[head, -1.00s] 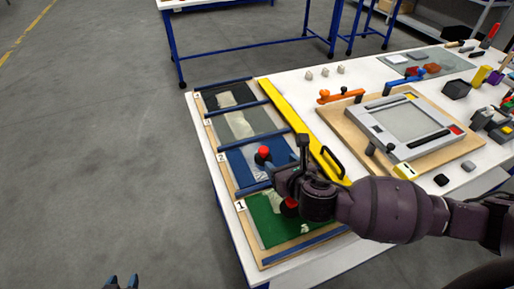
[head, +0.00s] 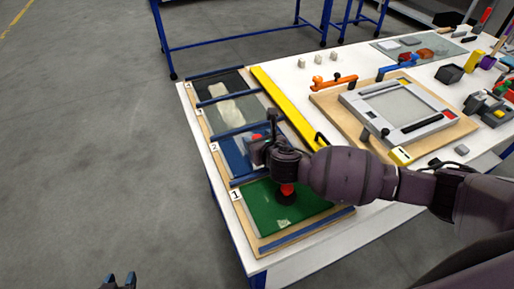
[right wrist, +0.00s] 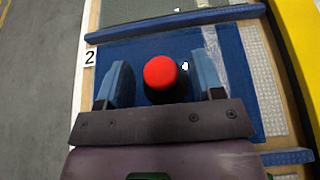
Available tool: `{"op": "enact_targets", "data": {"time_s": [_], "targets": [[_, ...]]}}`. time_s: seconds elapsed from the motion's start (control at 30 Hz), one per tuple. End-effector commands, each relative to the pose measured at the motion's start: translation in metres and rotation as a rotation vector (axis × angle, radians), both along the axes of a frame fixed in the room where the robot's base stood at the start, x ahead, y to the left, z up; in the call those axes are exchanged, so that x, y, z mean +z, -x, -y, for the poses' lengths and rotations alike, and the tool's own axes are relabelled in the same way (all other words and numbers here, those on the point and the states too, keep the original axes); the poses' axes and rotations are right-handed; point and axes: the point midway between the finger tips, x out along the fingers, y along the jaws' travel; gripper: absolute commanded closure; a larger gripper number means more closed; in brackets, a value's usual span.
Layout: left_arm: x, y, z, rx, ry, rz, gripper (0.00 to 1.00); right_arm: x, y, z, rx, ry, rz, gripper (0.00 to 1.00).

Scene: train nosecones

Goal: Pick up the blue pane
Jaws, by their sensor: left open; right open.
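The blue pane (head: 234,158) lies flat in slot 2 of the wooden rack (head: 246,225), and it fills much of the right wrist view (right wrist: 130,50). A red knob on a dark base (right wrist: 160,73) stands on it. My right gripper (right wrist: 162,82) is open over the pane, its blue fingers on either side of the knob with gaps visible. In the head view my right gripper (head: 262,146) and arm hide part of the pane and knob. My left gripper (head: 118,282) is open and empty over the floor at the bottom left.
A green pane (head: 270,212) with another red knob (head: 287,189) lies in slot 1. Blue bars (head: 235,132) separate the slots. A yellow bar (head: 285,108) runs along the rack's right side. A grey frame (head: 400,105) on a wooden board lies further right.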

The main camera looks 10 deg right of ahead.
Motion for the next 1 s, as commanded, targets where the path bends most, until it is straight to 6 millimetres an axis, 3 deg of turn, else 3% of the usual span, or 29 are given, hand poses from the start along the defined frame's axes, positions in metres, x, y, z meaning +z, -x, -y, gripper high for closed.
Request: {"op": "enact_targets", "data": {"time_s": [0.37, 0.77, 1.0], "targets": [[-0.0011, -0.0008, 0.0001, 0.0, 0.0, 0.001, 0.57, -0.004, -0.0087, -0.0015, 0.0, 0.0, -0.001, 0.39], [-0.004, 0.0047, -0.0007, 0.002, 0.0, -0.01, 0.57, -0.004, -0.0085, -0.0014, 0.0, 0.0, -0.001, 0.98], [-0.0044, 0.0052, -0.0009, 0.002, 0.0, -0.011, 0.57, -0.0023, -0.0091, -0.0018, 0.001, -0.001, 0.003, 1.0]]}}
